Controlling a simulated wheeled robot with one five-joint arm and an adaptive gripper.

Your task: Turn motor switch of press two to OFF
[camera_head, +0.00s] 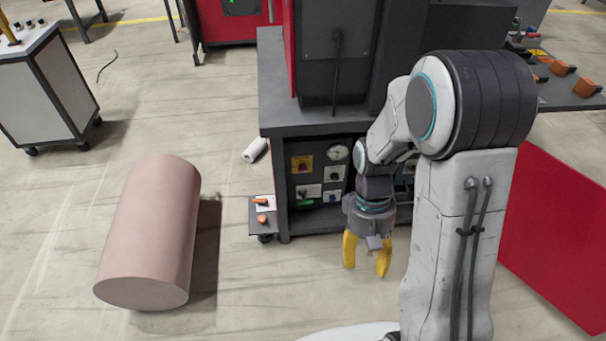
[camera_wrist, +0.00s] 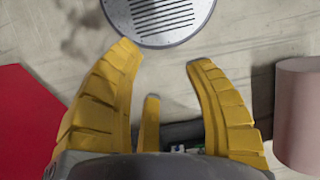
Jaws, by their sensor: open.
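A dark control panel (camera_head: 321,180) is set in the front of the machine's bench in the head view. It carries a red knob on a yellow plate (camera_head: 302,164), a round gauge (camera_head: 337,152), a black knob on a light plate (camera_head: 334,174), a green-marked switch (camera_head: 308,193) and another small switch (camera_head: 333,196). The labels are too small to read, so I cannot tell which is the motor switch. My gripper (camera_head: 366,268) hangs fingers down in front of the panel's right side, open and empty. My arm hides the panel's right part. My yellow fingers (camera_wrist: 163,54) stand apart in the wrist view.
A large pink cylinder (camera_head: 155,230) lies on the floor at left. A small shelf with orange pieces (camera_head: 262,210) juts out left of the panel. A red panel (camera_head: 555,240) stands at right. A white cart (camera_head: 45,85) is at far left.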

